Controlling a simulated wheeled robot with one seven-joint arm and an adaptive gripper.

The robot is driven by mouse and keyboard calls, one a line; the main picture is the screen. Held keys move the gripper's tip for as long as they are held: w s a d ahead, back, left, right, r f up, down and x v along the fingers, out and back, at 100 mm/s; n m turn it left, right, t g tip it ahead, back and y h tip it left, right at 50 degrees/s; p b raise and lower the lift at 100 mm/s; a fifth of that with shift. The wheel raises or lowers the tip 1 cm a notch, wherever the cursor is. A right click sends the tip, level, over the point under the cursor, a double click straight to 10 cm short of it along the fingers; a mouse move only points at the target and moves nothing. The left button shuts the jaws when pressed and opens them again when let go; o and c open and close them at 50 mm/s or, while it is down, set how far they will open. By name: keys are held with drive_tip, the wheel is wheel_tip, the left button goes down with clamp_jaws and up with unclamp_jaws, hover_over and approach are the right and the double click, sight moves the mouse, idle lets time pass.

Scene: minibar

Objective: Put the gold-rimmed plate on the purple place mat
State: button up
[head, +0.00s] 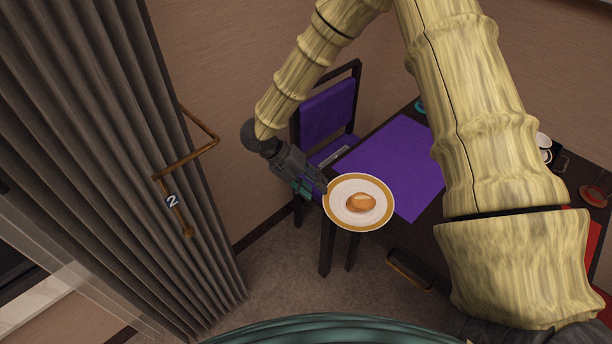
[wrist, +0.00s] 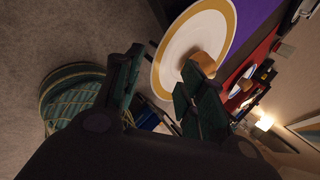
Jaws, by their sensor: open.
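The gold-rimmed plate (head: 338,216) is white with a gold band and carries a bread roll (head: 361,203). In the head view it overlaps the near-left edge of the purple place mat (head: 405,160) and the table's edge. I cannot tell whether it rests there or is above it. My gripper (head: 322,188) is at the plate's left rim. In the wrist view the plate (wrist: 226,20) lies just beyond my open gripper (wrist: 166,68). One finger covers part of the plate and the other is beside its rim. Contact is unclear.
The dark table (head: 440,268) has cups (head: 543,148) and a red mat (head: 578,240) to the right. A chair with a purple back (head: 328,112) stands behind my gripper. A grey curtain (head: 100,130) hangs at left. Carpet (head: 275,262) shows below the plate.

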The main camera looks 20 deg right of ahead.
sight(326, 199)
drive_tip(key=shift+p+x, duration=0.45)
drive_tip(key=shift+x, duration=2.4)
clamp_jaws()
